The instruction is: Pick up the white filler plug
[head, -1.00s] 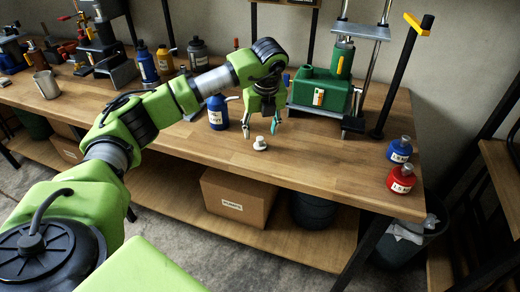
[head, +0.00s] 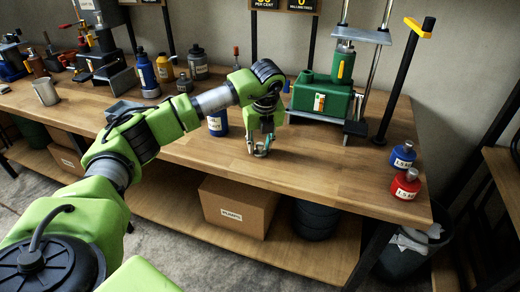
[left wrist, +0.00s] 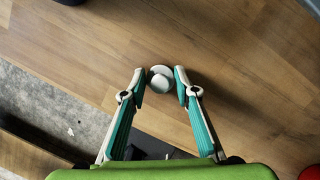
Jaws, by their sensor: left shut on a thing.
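The white filler plug (left wrist: 161,80) is small and round, with a knob on a wider flange. It is at the front part of the wooden workbench (head: 310,172). My left gripper (head: 259,151) points down over it and is shut on it. In the left wrist view the fingertips of my left gripper (left wrist: 160,77) lie on either side of the plug. In the head view the fingers mostly hide the plug. I cannot tell whether it still touches the bench. My right gripper is not in view.
A green pump housing (head: 322,98) stands behind and right of the gripper. A blue bottle (head: 217,122) is close on the left, partly hidden by my arm. The bench between is clear.

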